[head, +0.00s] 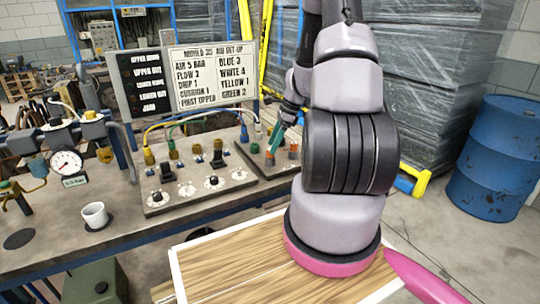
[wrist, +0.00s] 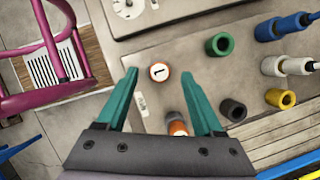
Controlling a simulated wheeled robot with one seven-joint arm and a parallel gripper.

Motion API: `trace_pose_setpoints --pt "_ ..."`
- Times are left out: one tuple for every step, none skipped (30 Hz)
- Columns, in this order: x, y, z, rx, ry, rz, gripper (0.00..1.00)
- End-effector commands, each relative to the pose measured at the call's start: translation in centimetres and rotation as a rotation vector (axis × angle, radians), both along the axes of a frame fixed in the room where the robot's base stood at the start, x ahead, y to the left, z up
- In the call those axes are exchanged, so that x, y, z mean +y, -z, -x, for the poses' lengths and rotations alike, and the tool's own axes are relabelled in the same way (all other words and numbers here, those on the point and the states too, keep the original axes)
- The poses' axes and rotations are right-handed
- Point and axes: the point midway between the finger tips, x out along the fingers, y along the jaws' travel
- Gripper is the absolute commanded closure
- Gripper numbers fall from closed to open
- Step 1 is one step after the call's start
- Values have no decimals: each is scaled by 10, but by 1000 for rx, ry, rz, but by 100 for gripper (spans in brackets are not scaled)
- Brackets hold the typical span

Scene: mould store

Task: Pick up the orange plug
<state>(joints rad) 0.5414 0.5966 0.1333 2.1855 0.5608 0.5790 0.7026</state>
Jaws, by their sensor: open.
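My gripper (wrist: 160,75) has teal fingers, spread apart with nothing held between them. In the wrist view, a round orange-rimmed piece with a white face marked 1 (wrist: 160,72) shows between the fingertips. A second orange piece with a grey-white end (wrist: 178,126) shows between the fingers nearer the palm, partly hidden by it. I cannot tell for sure which is the orange plug. In the head view my gripper (head: 276,137) is over the right end of the bench panel, and an orange piece (head: 294,149) shows just right of the fingers.
Blue (wrist: 270,30) and white (wrist: 288,66) fittings are farther right. A white cup (head: 95,214) and a gauge (head: 67,163) are at the bench's left. A blue drum (head: 498,165) stands right.

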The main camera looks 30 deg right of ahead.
Motion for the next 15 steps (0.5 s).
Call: trace_pose_setpoints --pt "5 8 1 3 -1 -2 31" --pt "6 12 0 2 0 -3 31" --pt "8 17 -1 3 0 -2 31" --pt "9 19 -2 2 0 -2 31" --pt "10 21 -2 1 -1 -2 31" --pt "11 23 -3 1 0 -1 31" --pt "11 24 -3 0 0 0 31" --pt "11 25 -3 0 -1 0 31" --pt "11 25 -3 -1 -1 0 31" --pt "11 25 -4 -1 -1 0 31" --pt "11 25 -4 -1 -1 0 31" --pt "11 25 -4 -1 -1 0 31" --pt "11 25 -4 -1 -1 0 31" --pt "11 25 -3 -1 -1 0 35" --pt "11 24 -3 -1 -1 0 51"
